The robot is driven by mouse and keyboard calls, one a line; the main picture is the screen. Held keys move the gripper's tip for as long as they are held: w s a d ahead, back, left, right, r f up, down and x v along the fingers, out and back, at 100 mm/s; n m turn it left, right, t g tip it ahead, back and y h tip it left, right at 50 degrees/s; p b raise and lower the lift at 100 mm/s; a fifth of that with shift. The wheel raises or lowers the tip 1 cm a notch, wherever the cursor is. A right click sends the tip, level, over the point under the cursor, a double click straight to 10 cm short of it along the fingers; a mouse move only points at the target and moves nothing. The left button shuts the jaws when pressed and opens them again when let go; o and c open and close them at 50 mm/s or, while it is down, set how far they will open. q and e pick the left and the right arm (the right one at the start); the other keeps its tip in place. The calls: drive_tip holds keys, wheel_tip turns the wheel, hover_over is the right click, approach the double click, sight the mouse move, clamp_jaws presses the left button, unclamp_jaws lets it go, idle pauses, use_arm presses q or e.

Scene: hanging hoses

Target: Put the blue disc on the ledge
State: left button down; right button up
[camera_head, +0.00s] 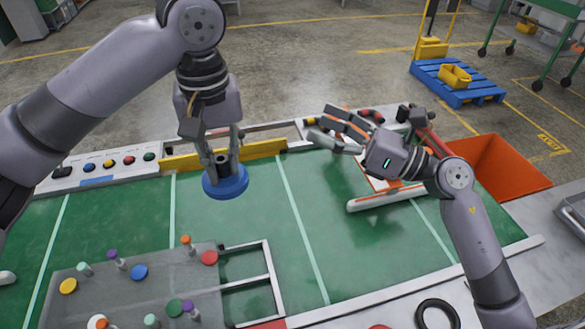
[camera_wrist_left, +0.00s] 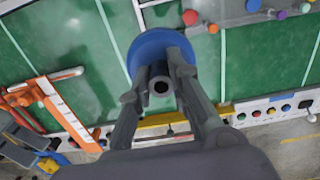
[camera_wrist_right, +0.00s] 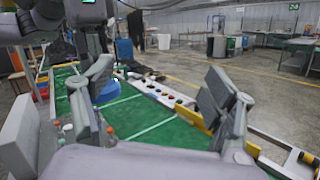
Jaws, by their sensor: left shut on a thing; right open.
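The blue disc (camera_head: 225,188) has a dark hub on top. My left gripper (camera_head: 222,158) is shut on that hub and holds the disc over the green table, just in front of the yellow ledge (camera_head: 268,149). In the left wrist view the blue disc (camera_wrist_left: 150,48) lies beyond the fingers, and the yellow ledge (camera_wrist_left: 158,121) runs behind the hub. My right gripper (camera_head: 330,130) is open and empty over the table's back edge, right of the ledge. In the right wrist view the disc (camera_wrist_right: 105,91) shows partly behind a finger, and the ledge (camera_wrist_right: 189,117) shows between the fingers.
A grey board (camera_head: 130,285) with pegs and coloured discs stands at the front left. A button panel (camera_head: 105,167) adjoins the ledge's left end. An orange-and-white frame (camera_head: 385,195) lies below my right gripper. An orange bin (camera_head: 500,172) stands right. The table's middle is clear.

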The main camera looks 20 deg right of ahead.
sight(229, 170)
drive_tip(key=s+a+f+n+g, duration=0.3)
drive_tip(key=s+a+n+g, duration=0.3)
drive_tip(key=a+n, duration=0.15)
drive_tip(key=shift+m+y, duration=0.35)
drive_tip(key=shift+y, duration=0.05)
drive_tip(key=x, duration=1.2)
drive_tip(key=shift+a, duration=0.1)
drive_tip(key=shift+c, duration=0.5)
drive_tip(key=shift+s+f+g, duration=0.15)
drive_tip(key=shift+s+g, duration=0.05)
drive_tip(key=shift+g, duration=0.1)
drive_tip(key=c, duration=1.6)
drive_tip(key=o, duration=1.6)
drive_tip(key=shift+w+f, duration=0.15)
drive_tip(key=shift+w, duration=0.05)
drive_tip(key=shift+o, duration=0.5)
